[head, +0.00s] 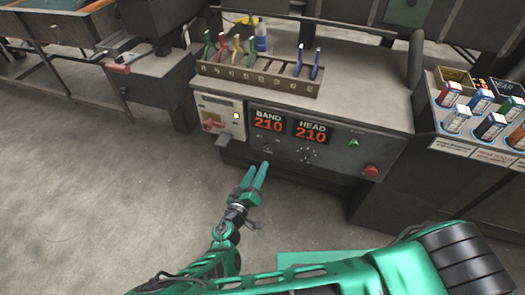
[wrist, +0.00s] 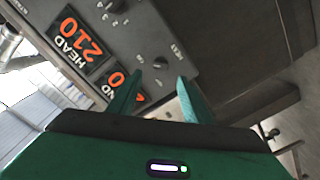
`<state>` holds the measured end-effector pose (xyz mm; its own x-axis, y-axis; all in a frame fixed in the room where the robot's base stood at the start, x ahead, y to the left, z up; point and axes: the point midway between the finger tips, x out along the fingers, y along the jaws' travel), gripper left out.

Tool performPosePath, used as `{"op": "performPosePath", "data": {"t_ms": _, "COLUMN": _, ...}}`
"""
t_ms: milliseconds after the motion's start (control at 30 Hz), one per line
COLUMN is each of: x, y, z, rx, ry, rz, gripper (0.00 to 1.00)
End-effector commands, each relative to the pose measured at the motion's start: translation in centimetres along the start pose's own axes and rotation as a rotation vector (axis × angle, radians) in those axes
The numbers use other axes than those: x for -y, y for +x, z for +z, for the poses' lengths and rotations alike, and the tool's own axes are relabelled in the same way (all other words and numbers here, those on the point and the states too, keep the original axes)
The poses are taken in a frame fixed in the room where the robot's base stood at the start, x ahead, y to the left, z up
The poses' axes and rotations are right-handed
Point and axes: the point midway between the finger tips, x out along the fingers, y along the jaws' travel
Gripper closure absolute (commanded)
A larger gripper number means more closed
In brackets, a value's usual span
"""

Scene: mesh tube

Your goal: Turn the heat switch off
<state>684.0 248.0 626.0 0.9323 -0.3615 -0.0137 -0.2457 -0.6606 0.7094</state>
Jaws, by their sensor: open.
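The heat switch (wrist: 160,62) is a small dark knob on the grey control panel, beside a "HEAT" label, in the wrist view. In the head view it shows only faintly, below the BAND display (head: 268,122). My gripper (head: 259,167) is in front of the panel, just below the switch in the picture. Its green fingers are apart and empty. In the wrist view the switch lies between and just beyond the fingertips (wrist: 160,77), with no clear contact. I cannot read the switch's setting.
The HEAD display (head: 312,131) reads 210, with a numbered dial (head: 308,155) below it. A green button (head: 353,142) and red knob (head: 371,170) are to the right. A box with a red switch (head: 213,122) juts out at left. The floor in front is clear.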

Motion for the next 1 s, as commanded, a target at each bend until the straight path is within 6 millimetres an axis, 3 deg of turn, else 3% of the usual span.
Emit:
{"op": "performPosePath", "data": {"t_ms": 167, "x": 0.4, "y": 0.3, "z": -0.2, "rx": -0.028, "ry": 0.004, "rz": -0.005, "gripper": 0.55}}
{"op": "performPosePath", "data": {"t_ms": 700, "x": 0.4, "y": 8.8, "z": -0.4, "rx": -0.025, "ry": 0.003, "rz": -0.004, "gripper": 0.55}}
{"op": "performPosePath", "data": {"t_ms": 1000, "x": 0.4, "y": 10.5, "z": -0.5, "rx": -0.024, "ry": 0.003, "rz": -0.005, "gripper": 0.55}}
